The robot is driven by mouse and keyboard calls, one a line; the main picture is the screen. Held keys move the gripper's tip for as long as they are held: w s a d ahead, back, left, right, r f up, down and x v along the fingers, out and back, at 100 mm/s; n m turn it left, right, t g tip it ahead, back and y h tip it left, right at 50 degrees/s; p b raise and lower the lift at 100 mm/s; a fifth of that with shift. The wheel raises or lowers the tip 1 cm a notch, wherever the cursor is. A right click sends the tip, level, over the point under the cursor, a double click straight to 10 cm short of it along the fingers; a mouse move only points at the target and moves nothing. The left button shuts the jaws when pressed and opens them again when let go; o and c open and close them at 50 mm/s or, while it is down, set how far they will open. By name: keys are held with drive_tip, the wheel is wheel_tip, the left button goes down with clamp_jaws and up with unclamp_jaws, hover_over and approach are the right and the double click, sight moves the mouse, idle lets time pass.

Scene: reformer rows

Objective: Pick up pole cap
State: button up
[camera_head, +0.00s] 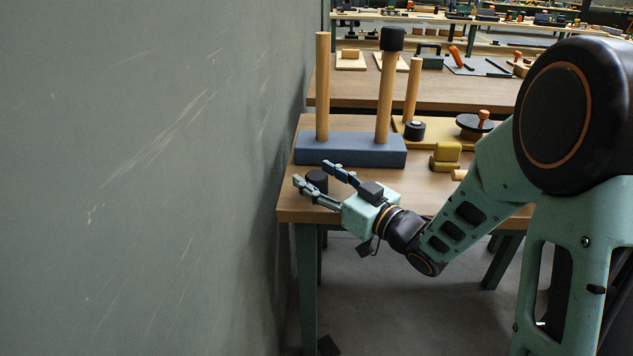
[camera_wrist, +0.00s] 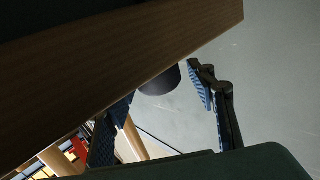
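A short black cylindrical pole cap (camera_head: 317,179) stands on the wooden table near its front left corner. A second black cap (camera_head: 392,39) sits on top of the right pole of the blue-grey base (camera_head: 350,149); the left pole (camera_head: 323,85) is bare. My gripper (camera_head: 313,173) is open, its two fingers apart, with the lower cap showing in the gap between them. In the wrist view the dark cap (camera_wrist: 160,80) also appears between the spread fingers, partly hidden by a wooden edge. I cannot tell whether a finger touches it.
A grey wall (camera_head: 150,180) runs close along the left side of the table. The wooden table (camera_head: 425,190) also holds a yellow block (camera_head: 445,157), a small black cylinder (camera_head: 414,131) and a dark disc with an orange knob (camera_head: 474,125). More benches with clutter stand behind.

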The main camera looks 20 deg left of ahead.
drive_tip(key=c, duration=1)
drive_tip(key=shift+r, duration=0.15)
